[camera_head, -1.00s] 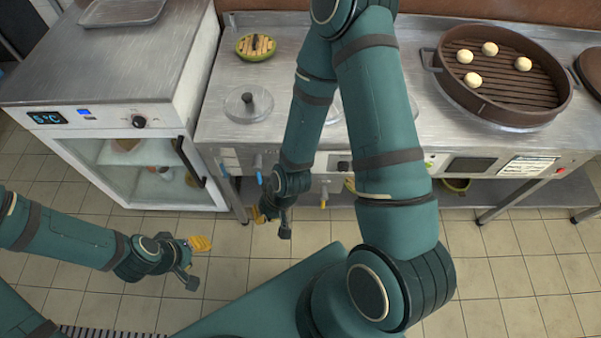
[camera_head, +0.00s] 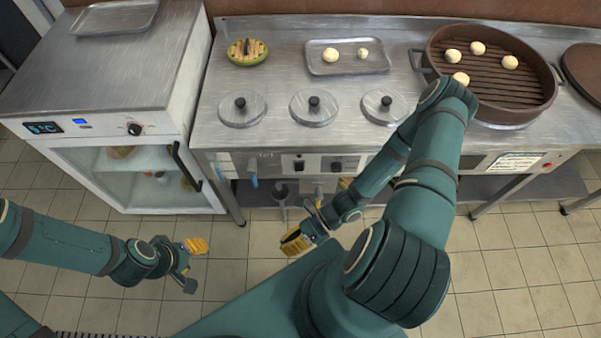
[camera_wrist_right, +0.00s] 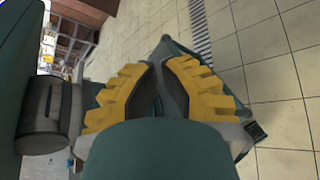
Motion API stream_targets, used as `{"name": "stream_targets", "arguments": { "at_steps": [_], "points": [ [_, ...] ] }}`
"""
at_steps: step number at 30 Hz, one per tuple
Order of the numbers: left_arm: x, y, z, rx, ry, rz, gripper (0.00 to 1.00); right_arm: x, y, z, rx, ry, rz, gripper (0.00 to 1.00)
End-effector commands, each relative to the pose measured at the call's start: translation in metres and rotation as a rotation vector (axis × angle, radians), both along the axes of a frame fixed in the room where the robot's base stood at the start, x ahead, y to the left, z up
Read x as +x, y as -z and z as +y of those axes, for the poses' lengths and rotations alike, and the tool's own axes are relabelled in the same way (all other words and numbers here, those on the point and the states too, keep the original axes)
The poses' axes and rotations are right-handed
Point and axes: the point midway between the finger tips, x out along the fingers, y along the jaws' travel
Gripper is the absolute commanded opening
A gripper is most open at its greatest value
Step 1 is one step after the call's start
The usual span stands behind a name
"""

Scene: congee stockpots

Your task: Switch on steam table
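The steam table is the steel counter (camera_head: 275,80) with three round lids in a row, in the head view. Its front panel (camera_head: 374,160) carries a dark switch (camera_head: 299,165) and a dark knob (camera_head: 337,165) below the lids. My right gripper (camera_head: 306,224) is in front of and below this panel, apart from it, with nothing in it. In the right wrist view its yellow-padded fingers (camera_wrist_right: 160,68) stand apart over floor tiles. My right arm covers part of the panel to the right. My left gripper (camera_head: 192,266) is open and empty over the floor at the left.
A small glass-door fridge (camera_head: 90,80) stands left of the counter. A steamer basket (camera_head: 490,85) with several buns, a tray (camera_head: 320,66) with two buns and a green dish (camera_head: 248,52) sit on the counter. Blue and yellow valve handles project below the front edge.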

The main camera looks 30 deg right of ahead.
Motion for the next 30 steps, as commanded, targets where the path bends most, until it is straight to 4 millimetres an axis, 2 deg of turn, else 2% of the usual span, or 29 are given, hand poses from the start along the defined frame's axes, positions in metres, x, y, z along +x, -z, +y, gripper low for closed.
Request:
{"name": "stream_targets", "arguments": {
  "at_steps": [1, 4, 7, 9, 13, 15, 19, 30],
  "points": [
    [-0.001, -0.004, 0.0, 0.0, 0.0, 0.001, 0.47, 0.007, -0.001, -0.006, 0.081, 0.161, 0.089, 0.0],
    [-0.001, -0.008, 0.0, 0.0, 0.001, 0.003, 0.47, 0.027, -0.003, -0.026, 0.26, 0.475, 0.247, 0.0],
    [-0.002, -0.011, 0.0, -0.001, 0.001, 0.005, 0.47, 0.044, 0.0, -0.059, 0.442, 0.77, 0.366, 0.0],
    [-0.002, -0.013, 0.0, -0.001, 0.001, 0.006, 0.47, 0.051, 0.004, -0.085, 0.561, 0.951, 0.421, 0.0],
    [-0.003, -0.016, 0.0, -0.001, 0.002, 0.007, 0.47, 0.053, 0.012, -0.127, 0.734, 1.199, 0.474, 0.0],
    [-0.003, -0.017, 0.0, -0.001, 0.002, 0.008, 0.47, 0.052, 0.015, -0.143, 0.796, 1.284, 0.486, 0.0],
    [-0.003, -0.017, 0.0, -0.001, 0.002, 0.009, 0.47, 0.049, 0.018, -0.158, 0.854, 1.36, 0.493, 0.0],
    [-0.003, -0.017, 0.0, -0.001, 0.002, 0.008, 0.47, 0.05, 0.019, -0.159, 0.858, 1.366, 0.493, 0.0]
  ]
}}
